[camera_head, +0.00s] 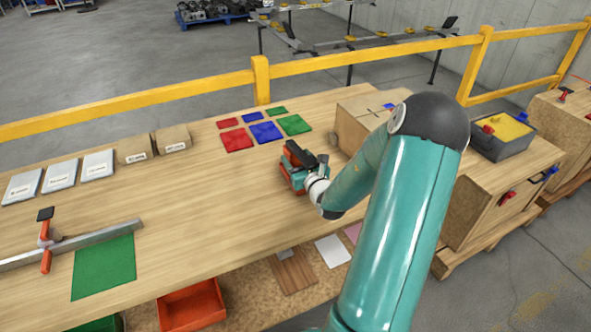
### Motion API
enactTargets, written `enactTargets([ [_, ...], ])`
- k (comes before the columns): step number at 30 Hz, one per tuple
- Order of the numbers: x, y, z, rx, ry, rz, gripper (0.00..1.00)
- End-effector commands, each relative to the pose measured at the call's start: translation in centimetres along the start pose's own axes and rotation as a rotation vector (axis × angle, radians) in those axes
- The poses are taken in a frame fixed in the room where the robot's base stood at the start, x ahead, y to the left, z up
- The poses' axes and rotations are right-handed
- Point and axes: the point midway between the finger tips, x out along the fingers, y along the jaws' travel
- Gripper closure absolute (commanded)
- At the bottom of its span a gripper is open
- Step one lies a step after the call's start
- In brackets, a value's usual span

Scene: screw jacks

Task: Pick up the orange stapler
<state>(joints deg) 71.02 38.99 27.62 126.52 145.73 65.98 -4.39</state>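My teal arm reaches over the wooden workbench (190,215) from the right. My gripper (291,172) is at the bench's middle, close to the top. Orange-red and black parts show at the gripper, but I cannot tell which belong to the gripper and which to an orange stapler. No separate orange stapler stands out elsewhere on the bench. The fingertips are too small and covered to show whether they are open or shut on something.
Red, blue and green squares (268,131) lie behind my gripper. White and brown boxes (98,164) line the back left. A metal bar with a clamp (75,246) and a green sheet (104,266) lie front left. A cardboard box (352,130) stands right. A yellow rail (160,95) runs behind.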

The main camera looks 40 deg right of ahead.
Motion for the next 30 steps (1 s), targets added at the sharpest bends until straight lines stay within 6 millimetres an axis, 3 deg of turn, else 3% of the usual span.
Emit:
enactTargets([
  [1, 0.0, 0.0, 0.0, 0.0, 0.0, 0.0, 0.5],
  [9, 0.0, 0.0, 0.0, 0.0, 0.0, 0.0, 1.0],
  [23, 0.0, 0.0, 0.4, -0.002, -0.005, 0.0, 1.0],
  [30, 0.0, 0.0, 2.4, -0.005, -0.006, 0.001, 1.0],
])
